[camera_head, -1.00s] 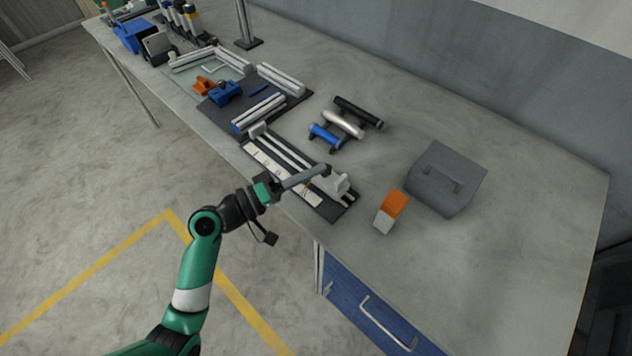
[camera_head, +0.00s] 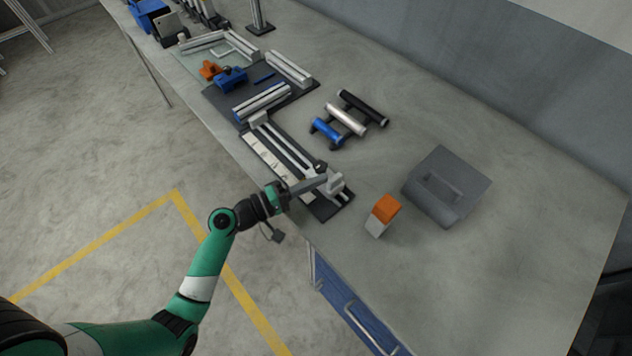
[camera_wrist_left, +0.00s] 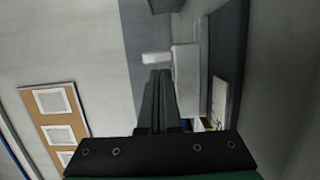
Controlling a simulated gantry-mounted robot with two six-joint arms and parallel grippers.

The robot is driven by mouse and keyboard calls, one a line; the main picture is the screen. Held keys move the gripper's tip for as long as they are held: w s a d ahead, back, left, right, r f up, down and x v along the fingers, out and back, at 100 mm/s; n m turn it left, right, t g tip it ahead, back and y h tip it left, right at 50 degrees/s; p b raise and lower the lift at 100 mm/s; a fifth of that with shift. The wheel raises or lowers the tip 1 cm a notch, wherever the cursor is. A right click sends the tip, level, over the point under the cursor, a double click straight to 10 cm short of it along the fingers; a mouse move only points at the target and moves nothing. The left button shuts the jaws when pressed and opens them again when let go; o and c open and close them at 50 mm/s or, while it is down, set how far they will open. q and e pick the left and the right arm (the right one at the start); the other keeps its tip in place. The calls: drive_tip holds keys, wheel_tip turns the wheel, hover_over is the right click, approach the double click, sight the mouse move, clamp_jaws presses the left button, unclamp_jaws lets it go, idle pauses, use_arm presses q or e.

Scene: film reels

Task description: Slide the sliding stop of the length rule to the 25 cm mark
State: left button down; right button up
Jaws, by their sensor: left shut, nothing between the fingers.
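The length rule (camera_head: 279,152) lies along the table's front edge, a dark base with pale rails and a white scale strip. Its sliding stop (camera_head: 335,184), a light grey block, stands near the rule's near right end. My left gripper (camera_head: 323,179) reaches in over the rule from the front; its fingers are shut, with nothing between them, beside the stop. In the left wrist view the shut fingers (camera_wrist_left: 156,98) are close against the left side of a pale block (camera_wrist_left: 187,80), which looks like the stop. I cannot tell if they touch. The scale marks are unreadable.
An orange and white box (camera_head: 382,215) and a grey case (camera_head: 446,187) stand to the right. Blue, silver and black rollers (camera_head: 340,118) lie behind the rule. A dark mat with fixtures (camera_head: 296,93) is at its far end.

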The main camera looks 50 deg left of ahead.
use_arm(q)
drive_tip(key=shift+w, duration=0.35)
drive_tip(key=shift+s+d, duration=0.1)
drive_tip(key=shift+s, duration=0.05)
drive_tip(key=shift+d, duration=0.85)
drive_tip(key=shift+a, duration=0.1)
